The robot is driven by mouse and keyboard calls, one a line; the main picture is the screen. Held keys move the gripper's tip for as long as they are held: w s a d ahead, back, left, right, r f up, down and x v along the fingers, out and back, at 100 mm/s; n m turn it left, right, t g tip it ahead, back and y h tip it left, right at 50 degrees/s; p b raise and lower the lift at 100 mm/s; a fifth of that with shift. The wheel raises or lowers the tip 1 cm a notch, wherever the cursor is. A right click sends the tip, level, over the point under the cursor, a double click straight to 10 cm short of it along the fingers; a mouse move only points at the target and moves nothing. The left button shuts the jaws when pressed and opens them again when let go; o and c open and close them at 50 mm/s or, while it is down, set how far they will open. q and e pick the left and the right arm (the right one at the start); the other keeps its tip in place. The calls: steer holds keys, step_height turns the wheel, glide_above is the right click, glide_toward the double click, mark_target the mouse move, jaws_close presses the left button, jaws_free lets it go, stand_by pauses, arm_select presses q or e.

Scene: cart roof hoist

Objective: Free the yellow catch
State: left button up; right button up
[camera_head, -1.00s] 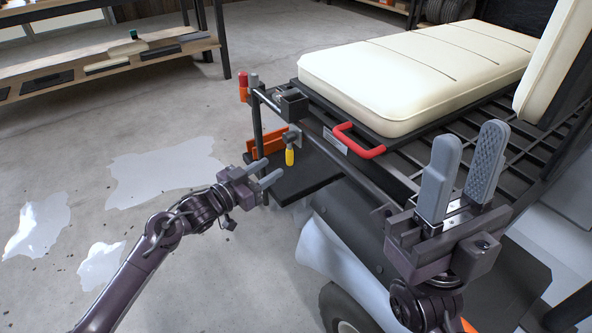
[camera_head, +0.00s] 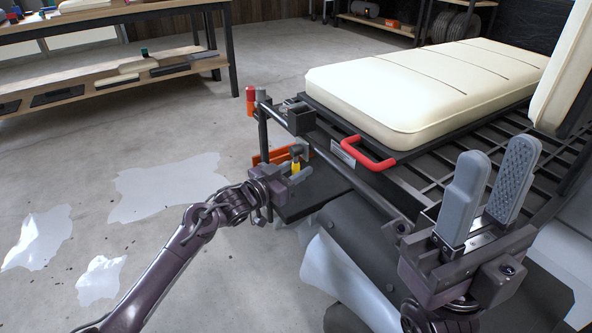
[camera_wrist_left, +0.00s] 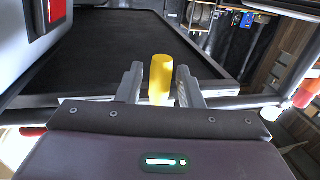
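The yellow catch (camera_head: 296,164) is a small upright yellow grip on the cart's rear end, beside an orange part. In the left wrist view the catch (camera_wrist_left: 160,80) stands between my left gripper's two fingers, with a narrow gap on each side. My left gripper (camera_head: 292,172) is open around the catch, and its fingers partly hide it in the head view. My right gripper (camera_head: 493,185) is open and empty, fingers pointing up, in front of the cart's slatted deck.
A red handle (camera_head: 369,153) sits at the edge of the cream cushion (camera_head: 425,95). A horizontal bar and a post with a red cap (camera_head: 250,100) stand close above the catch. A workbench (camera_head: 100,85) is at the far left. The floor left of the cart is clear.

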arm_select(q)
jaws_close()
steer(key=shift+w, duration=0.1)
steer(key=shift+w+a+r+m+h+b, duration=0.15)
steer(key=shift+w+a+m+h+b, duration=0.2)
steer(key=shift+m, duration=0.85)
steer(key=shift+w+a+r+m+h+b, duration=0.1)
steer(key=shift+w+a+r+m+b, duration=0.15)
steer(key=shift+w+m+b, duration=0.65)
steer(key=shift+a+r+m+h+b, duration=0.1)
steer(key=shift+a+m+h, duration=0.25)
steer(key=shift+m, duration=1.15)
steer(key=shift+o, duration=1.1)
jaws_free()
